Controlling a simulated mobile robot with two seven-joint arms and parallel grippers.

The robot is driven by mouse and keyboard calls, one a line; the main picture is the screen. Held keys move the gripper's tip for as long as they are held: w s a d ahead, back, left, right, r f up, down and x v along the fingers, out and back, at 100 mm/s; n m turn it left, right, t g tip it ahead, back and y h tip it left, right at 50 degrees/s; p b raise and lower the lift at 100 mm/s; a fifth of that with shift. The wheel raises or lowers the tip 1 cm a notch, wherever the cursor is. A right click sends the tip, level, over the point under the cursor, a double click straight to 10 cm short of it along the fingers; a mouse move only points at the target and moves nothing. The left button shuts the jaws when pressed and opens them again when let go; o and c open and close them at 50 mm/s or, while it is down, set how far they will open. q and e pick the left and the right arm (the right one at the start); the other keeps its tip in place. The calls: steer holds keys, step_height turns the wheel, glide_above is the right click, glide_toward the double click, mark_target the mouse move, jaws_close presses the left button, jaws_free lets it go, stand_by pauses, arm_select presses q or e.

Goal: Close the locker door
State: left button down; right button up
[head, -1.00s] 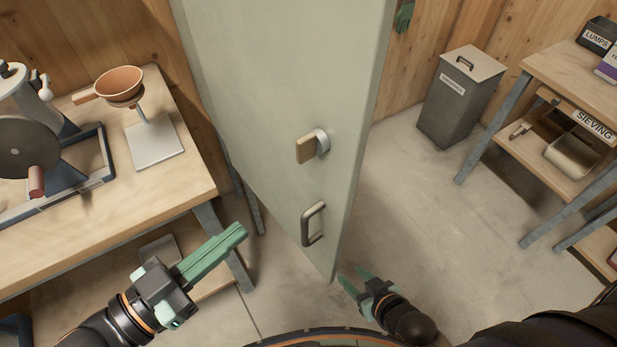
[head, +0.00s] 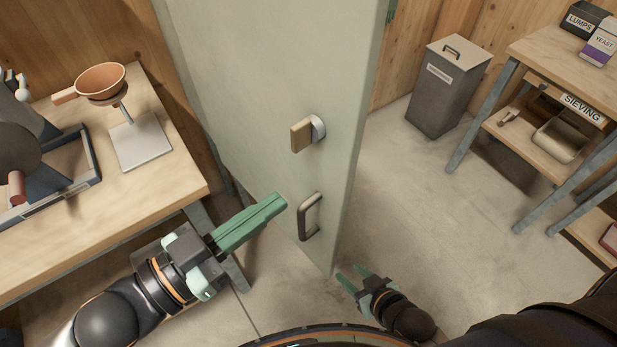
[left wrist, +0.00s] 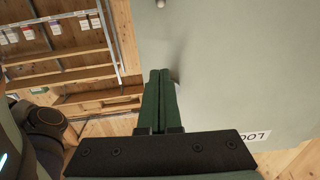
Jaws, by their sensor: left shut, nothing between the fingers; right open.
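The pale green locker door (head: 250,90) stands open in the middle of the head view. A knob with a tan grip (head: 303,135) and a dark metal pull handle (head: 310,217) are on its face. My left gripper (head: 280,202) is shut and empty, its green fingertips left of the pull handle. In the left wrist view its fingers (left wrist: 158,78) point toward the door panel (left wrist: 230,60); I cannot tell whether they touch it. My right gripper (head: 352,277) is open and empty, low by the door's bottom near corner. The locker's inside is not visible.
A wooden bench (head: 170,195) with an orange bowl on a stand (head: 100,82) is at the left. A grey bin (head: 445,90) and a shelf table (head: 540,65) are at the right. The floor (head: 415,210) right of the door is clear.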

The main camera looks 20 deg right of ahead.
mark_target(326, 166)
arm_select(q)
steer(key=p+x, duration=0.1)
steer(key=x, duration=0.6)
steer(key=shift+d, duration=0.25)
steer(key=shift+w+d+r, duration=0.1)
